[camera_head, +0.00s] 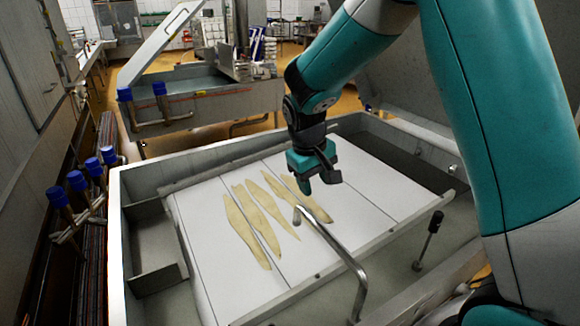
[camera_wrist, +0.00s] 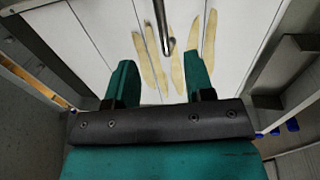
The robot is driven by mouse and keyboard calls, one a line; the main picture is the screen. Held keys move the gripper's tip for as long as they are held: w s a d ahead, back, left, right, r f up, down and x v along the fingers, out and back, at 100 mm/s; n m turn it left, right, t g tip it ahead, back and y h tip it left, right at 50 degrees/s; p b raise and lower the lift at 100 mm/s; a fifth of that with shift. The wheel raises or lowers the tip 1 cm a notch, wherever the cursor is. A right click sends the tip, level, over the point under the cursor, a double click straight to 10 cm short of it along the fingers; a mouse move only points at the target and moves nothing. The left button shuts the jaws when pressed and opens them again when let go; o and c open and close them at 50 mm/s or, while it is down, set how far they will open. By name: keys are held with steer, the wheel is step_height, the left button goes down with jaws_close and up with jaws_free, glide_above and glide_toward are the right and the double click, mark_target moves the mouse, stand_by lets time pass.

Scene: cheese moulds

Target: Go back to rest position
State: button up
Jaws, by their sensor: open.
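My gripper (camera_head: 318,182) hangs from my teal arm above the right part of a white slatted board in the head view. In the wrist view my gripper (camera_wrist: 160,85) shows two teal fingers spread apart with nothing between them that they hold. Several long, flat, pale yellow pieces (camera_head: 247,232) lie side by side on the white board (camera_head: 205,258). The pieces also show beyond the fingers in the wrist view (camera_wrist: 150,65). The gripper is close to the rightmost piece in the head view, and seems to be above it.
The board lies in a metal basin (camera_head: 150,185). A bent metal pipe (camera_head: 335,250) rises over its front side, and a black-knobbed lever (camera_head: 433,228) stands at the right. Blue-handled valves (camera_head: 77,181) line the left. A metal vat (camera_head: 200,95) stands behind.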

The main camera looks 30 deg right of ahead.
steer(key=shift+a, duration=0.1)
steer(key=s+a+r+n+y, duration=0.2)
steer(key=s+a, duration=0.3)
steer(key=s, duration=0.3)
steer(key=s+a+r+n+y, duration=0.2)
steer(key=s+a+r, duration=0.2)
steer(key=s, duration=0.4)
steer(key=s+a+r+n+y, duration=0.1)
steer(key=s+a+r+y, duration=0.1)
steer(key=s+a+r, duration=0.3)
steer(key=s, duration=0.3)
steer(key=shift+s+a+r+n, duration=0.15)
steer(key=shift+s+a+n, duration=0.2)
steer(key=shift+n, duration=0.05)
steer(key=shift+c, duration=0.6)
